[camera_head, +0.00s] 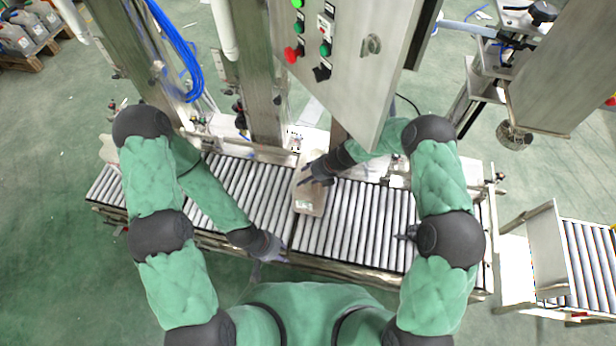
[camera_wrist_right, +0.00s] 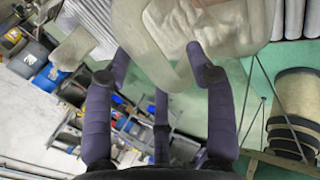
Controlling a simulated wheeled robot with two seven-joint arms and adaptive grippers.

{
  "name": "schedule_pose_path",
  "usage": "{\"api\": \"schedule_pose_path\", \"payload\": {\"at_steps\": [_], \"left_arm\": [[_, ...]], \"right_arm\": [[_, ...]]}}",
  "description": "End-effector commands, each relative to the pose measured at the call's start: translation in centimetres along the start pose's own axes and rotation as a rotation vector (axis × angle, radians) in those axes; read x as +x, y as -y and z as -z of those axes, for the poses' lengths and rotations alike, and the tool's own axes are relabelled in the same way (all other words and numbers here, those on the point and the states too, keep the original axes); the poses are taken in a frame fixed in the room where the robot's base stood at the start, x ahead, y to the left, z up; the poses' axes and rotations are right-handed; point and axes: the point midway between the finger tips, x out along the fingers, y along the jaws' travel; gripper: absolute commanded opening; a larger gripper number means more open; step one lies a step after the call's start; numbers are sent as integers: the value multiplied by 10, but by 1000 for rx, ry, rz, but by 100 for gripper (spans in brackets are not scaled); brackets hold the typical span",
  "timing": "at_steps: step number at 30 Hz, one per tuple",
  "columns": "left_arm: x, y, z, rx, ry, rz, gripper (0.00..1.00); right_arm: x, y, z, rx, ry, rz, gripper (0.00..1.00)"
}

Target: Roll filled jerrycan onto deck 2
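A pale, translucent jerrycan (camera_head: 309,198) stands on the roller conveyor near the middle, around the seam between the left roller section (camera_head: 245,190) and the right roller section (camera_head: 365,225). My right gripper (camera_head: 312,178) is over the can's top. In the right wrist view the fingers (camera_wrist_right: 158,75) are spread apart, with the can's looped handle (camera_wrist_right: 180,82) between and beyond them. I see no finger closed on it. My left gripper (camera_head: 268,258) is empty at the conveyor's front edge, its fingers apart, to the left of and nearer than the can.
A grey control panel (camera_head: 345,50) with coloured buttons hangs above the conveyor's back. Steel posts (camera_head: 255,90) stand behind the rollers. A separate roller stand (camera_head: 585,265) is at the far right, and several cans sit on a pallet (camera_head: 30,58) at the upper left. The right rollers are clear.

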Motion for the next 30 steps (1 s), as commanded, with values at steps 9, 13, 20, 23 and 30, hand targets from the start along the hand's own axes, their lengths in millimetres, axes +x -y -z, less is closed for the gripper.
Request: {"api": "schedule_pose_path", "payload": {"at_steps": [9,13,20,23,30], "left_arm": [[0,0,0,0,0,0,40],[0,0,0,0,0,0,40],[0,0,0,0,0,0,40],[0,0,0,0,0,0,40],[0,0,0,0,0,0,40]], "right_arm": [[2,4,6,6,-11,3,58],[-11,2,3,4,-5,2,58],[-56,1,0,1,1,0,58],[-76,1,0,0,1,1,58],[-110,1,0,0,1,0,58]]}}
